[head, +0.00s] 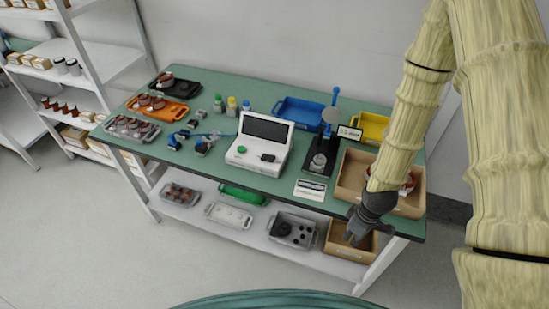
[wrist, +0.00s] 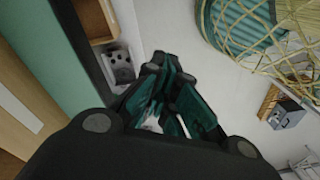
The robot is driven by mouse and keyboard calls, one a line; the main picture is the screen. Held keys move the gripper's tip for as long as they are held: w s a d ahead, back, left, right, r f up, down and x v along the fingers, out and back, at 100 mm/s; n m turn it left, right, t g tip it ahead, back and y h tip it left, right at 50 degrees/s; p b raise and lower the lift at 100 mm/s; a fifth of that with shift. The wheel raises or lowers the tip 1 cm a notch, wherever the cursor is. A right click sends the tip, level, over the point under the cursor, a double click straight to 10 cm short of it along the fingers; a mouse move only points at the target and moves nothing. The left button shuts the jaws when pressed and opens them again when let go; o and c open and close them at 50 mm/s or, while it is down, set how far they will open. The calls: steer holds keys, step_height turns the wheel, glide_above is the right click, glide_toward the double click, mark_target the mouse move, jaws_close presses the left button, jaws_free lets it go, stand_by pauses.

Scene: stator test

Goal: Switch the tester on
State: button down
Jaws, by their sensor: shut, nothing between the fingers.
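The tester (head: 260,143) is a white box with a dark screen, standing in the middle of the green-topped workbench in the head view. Its sloped front carries a green round button (head: 241,149) at the left and a dark part (head: 268,157) at the right. Whether the screen is lit cannot be told; it looks dark. My gripper (head: 354,236) is shut and empty. It points down at the bench's front right edge, well to the right of the tester. In the wrist view its fingers (wrist: 172,70) are together with nothing between them. The tester is not in the wrist view.
A cardboard box (head: 350,188) lies behind my gripper on the bench. A black stand with a blue lever (head: 327,128) stands right of the tester. Blue (head: 298,108) and yellow (head: 372,124) bins are at the back. The bench (head: 210,165) has clear room in front of the tester.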

steer(key=s+a+f+m+b, duration=0.2)
steer(key=s+f+m, duration=0.2)
steer(key=s+f, duration=0.3)
steer(key=s+a+f+m+h+b, duration=0.1)
steer(key=s+a+f+m+b, duration=0.1)
steer(key=s+f, duration=0.5)
steer(key=s+m+b, duration=0.1)
steer(key=s+m, duration=0.1)
steer(key=shift+s+f+m, duration=0.25)
steer(key=shift+f+m, duration=0.05)
steer(key=shift+f, duration=0.05)
steer(key=shift+w, duration=0.1)
